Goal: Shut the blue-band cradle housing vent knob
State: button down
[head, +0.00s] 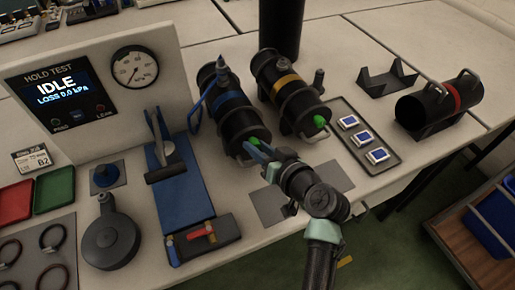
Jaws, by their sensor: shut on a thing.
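The blue-band housing (228,100) is a black cylinder with a blue band, lying in its cradle left of the yellow-band one. Its vent knob is at the near end, where a bit of green (254,141) shows. My gripper (258,147) is at that near end, shut on the vent knob. The fingers hide most of the knob, so I cannot tell which way it is turned. My arm comes in from the front right.
The yellow-band housing (286,80) stands close on the right, its green knob (320,121) facing me. A tray (389,158) with blue-and-white pieces lies beyond. A red-band housing (437,106) is farther right. The test panel (100,85) reads IDLE. A blue clamp fixture (183,190) stands left of my gripper.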

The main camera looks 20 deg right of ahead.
jog(key=m+y+b, duration=0.1)
jog(key=m+y, duration=0.1)
jog(key=m, duration=0.1)
jog(key=shift+d+f, duration=0.1)
jog(key=shift+f, duration=0.05)
jog(key=shift+m+t, duration=0.3)
dwell(0.4)
jog(key=c, duration=0.6)
grip_release()
jog(key=v, duration=1.3)
jog(key=shift+b, duration=0.35)
jog(key=shift+w+d, duration=0.1)
